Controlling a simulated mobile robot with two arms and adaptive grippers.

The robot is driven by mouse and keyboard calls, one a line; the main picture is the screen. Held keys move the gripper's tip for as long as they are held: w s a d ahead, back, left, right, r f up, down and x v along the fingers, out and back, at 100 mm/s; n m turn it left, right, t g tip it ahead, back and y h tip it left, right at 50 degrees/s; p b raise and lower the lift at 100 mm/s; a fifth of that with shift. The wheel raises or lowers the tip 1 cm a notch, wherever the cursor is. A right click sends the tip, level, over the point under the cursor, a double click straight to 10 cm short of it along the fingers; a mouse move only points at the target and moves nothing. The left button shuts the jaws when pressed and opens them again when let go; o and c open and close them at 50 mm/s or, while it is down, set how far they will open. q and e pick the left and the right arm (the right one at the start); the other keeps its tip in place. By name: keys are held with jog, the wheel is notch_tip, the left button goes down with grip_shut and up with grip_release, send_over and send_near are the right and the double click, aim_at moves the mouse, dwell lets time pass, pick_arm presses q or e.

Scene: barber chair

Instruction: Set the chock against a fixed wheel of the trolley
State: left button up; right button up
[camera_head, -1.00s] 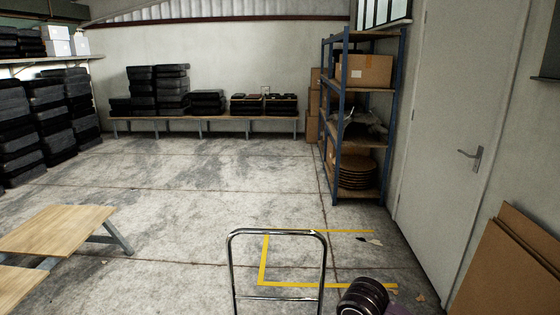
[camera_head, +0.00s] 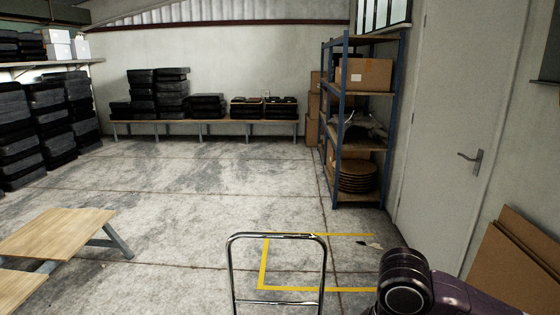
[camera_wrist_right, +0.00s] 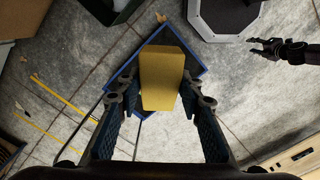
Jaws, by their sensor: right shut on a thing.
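The trolley shows in the head view only as a chrome push handle (camera_head: 277,238) at the bottom middle; its deck and wheels are out of that view. In the right wrist view, my right gripper (camera_wrist_right: 158,98) is shut on the yellow chock (camera_wrist_right: 161,72), which sits between its two fingers above the floor. Behind the chock is a blue-edged, flat thing (camera_wrist_right: 198,70), mostly hidden. A dark gripper, apparently my left (camera_wrist_right: 262,45), shows at the upper right with its fingers apart and empty. No trolley wheel can be made out.
Yellow tape (camera_head: 264,265) marks the floor near the handle. A blue-framed shelf (camera_head: 337,130) stands by the door (camera_head: 440,140). Cardboard sheets (camera_head: 515,260) lean at the right wall. A wooden bench (camera_head: 60,232) is at the left. The middle floor is clear.

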jog(key=s+r+m, duration=0.1)
jog(key=m, duration=0.1)
jog(key=d+m, duration=0.1)
jog(key=m, duration=0.1)
jog(key=s+r+m, duration=0.1)
jog(key=shift+s+d+r+m, duration=0.3)
jog(key=shift+s+m, duration=0.05)
jog(key=shift+m, duration=0.05)
jog(key=shift+s+d+r+m, duration=0.2)
jog(key=shift+s+r+m, duration=0.1)
jog(key=shift+m, duration=0.3)
jog(key=shift+s+d+r+m, duration=0.15)
jog(key=shift+s+m, duration=0.15)
jog(key=shift+m, duration=0.3)
